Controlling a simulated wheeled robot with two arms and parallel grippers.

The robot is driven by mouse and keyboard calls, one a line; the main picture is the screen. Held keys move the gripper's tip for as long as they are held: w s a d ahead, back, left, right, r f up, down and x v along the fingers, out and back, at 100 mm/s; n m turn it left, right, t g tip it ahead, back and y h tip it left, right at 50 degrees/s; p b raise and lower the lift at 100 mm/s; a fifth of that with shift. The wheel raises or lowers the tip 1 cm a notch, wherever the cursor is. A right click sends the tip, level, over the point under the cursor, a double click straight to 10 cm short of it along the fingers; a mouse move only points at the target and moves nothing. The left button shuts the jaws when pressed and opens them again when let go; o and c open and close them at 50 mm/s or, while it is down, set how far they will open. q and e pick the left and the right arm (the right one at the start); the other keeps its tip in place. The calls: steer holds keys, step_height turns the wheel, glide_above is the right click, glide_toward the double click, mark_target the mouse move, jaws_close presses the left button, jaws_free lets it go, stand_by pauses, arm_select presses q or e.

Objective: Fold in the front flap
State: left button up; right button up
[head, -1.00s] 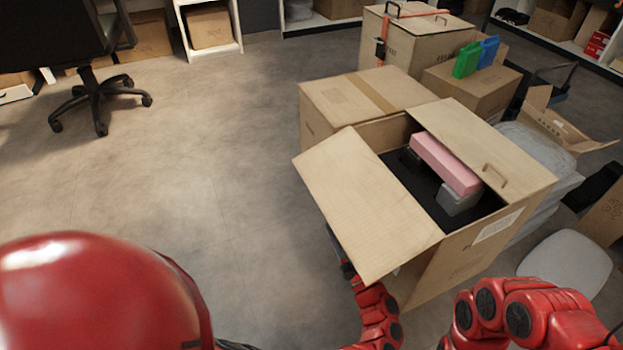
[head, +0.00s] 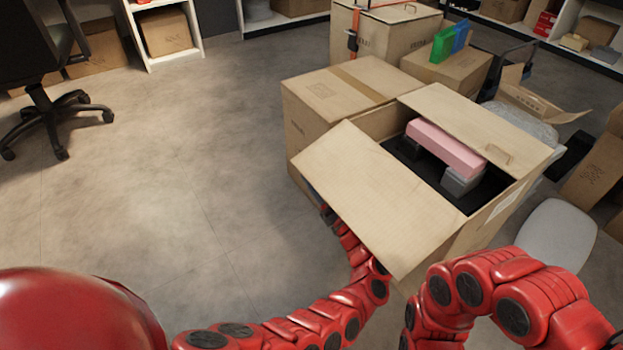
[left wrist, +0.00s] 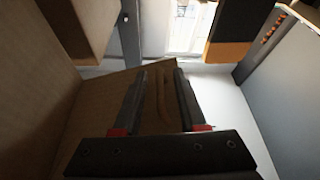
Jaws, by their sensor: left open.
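The open carton (head: 475,235) holds a pink block (head: 445,148) on grey pieces over a dark insert. A wide flap (head: 370,195) on its near left side stands open, slanting out and down. Another flap (head: 475,125), with a handle slot, lies along the far right side. My left arm reaches beneath the wide flap; its gripper (head: 329,215) is partly hidden by the flap's left edge. In the left wrist view the jaws (left wrist: 160,72) are apart, with a cardboard panel (left wrist: 100,100) behind them. Whether they touch it I cannot tell. My right arm shows, but its gripper is out of view.
A closed carton (head: 350,85) stands directly behind the open one. A strapped carton (head: 385,35) and a carton with green and blue items (head: 450,70) stand farther back. A grey seat (head: 555,235) is at the right. The floor at left is clear, up to an office chair (head: 55,115).

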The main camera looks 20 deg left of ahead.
arm_select(q)
jaws_close()
steer(key=shift+w+d+r, duration=0.1)
stand_by(1.2)
